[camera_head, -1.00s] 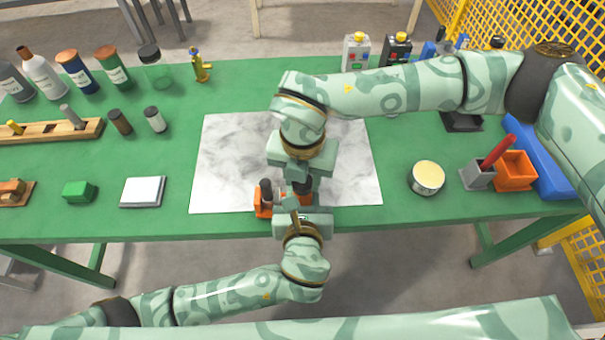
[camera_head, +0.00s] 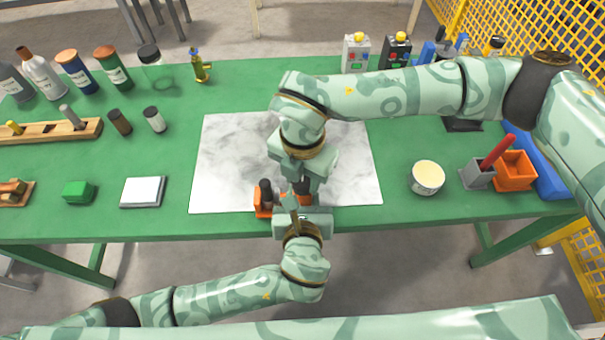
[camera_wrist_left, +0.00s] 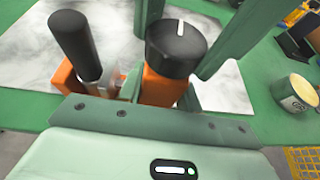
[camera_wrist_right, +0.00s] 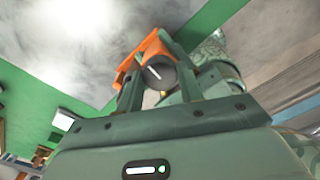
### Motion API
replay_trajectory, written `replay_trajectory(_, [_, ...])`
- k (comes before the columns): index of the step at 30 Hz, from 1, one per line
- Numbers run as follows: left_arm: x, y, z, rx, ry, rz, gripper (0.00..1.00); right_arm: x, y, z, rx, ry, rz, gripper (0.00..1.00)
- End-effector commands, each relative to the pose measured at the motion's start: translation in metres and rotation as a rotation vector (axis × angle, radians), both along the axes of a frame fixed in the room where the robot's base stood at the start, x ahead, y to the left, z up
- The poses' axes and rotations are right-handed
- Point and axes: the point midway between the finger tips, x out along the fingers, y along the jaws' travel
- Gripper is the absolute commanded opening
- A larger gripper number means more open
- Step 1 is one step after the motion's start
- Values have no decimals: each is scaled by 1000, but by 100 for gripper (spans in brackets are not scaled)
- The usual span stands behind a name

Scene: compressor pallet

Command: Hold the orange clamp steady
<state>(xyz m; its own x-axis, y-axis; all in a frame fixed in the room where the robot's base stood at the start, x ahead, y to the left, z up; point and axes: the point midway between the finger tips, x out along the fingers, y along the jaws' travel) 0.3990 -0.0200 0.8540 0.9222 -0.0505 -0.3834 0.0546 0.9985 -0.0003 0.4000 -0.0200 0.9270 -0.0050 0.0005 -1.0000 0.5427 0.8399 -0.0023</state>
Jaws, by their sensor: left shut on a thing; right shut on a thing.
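The orange clamp (camera_head: 263,201) is at the front edge of the marbled board, partly hidden by my grippers. In the left wrist view its orange body (camera_wrist_left: 160,89) carries a black knob (camera_wrist_left: 176,48) with a white line, and a black upright handle (camera_wrist_left: 72,38) stands to the left. My left gripper (camera_head: 293,207) comes from the table's front and is shut on the clamp. My right gripper (camera_head: 303,186) comes from above and behind and is also shut on it. The right wrist view shows the clamp's orange part (camera_wrist_right: 150,48) and dark knob (camera_wrist_right: 159,73) between its fingers.
The marbled board (camera_head: 225,160) lies on the green table (camera_head: 400,205). A round tin (camera_head: 427,178) stands to the right, near an orange bin (camera_head: 515,171). A white pad (camera_head: 143,191) and green block (camera_head: 78,191) lie left. Bottles stand at the back left.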

Motion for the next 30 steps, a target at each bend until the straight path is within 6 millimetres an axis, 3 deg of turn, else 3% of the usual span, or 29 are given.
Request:
replay_trajectory(1, [0, 1, -1, 3, 2, 1, 0, 2, -1, 1, -1, -4, -3, 14])
replay_trajectory(2, [0, 1, -1, 3, 2, 1, 0, 2, -1, 1, -1, -4, -3, 40])
replay_trajectory(4, [0, 1, -1, 3, 1, 1, 0, 2, -1, 1, -1, -4, -2, 59])
replay_trajectory(12, [0, 0, 0, 1, 1, 1, 0, 1, 0, 1, 0, -2, 0, 59])
replay_trajectory(16, [0, 0, 0, 1, 1, 1, 0, 1, 0, 10, 1, -4, 1, 59])
replay_trajectory(30, [0, 0, 0, -1, -1, 0, 0, 2, -1, 107, 0, -4, -1, 59])
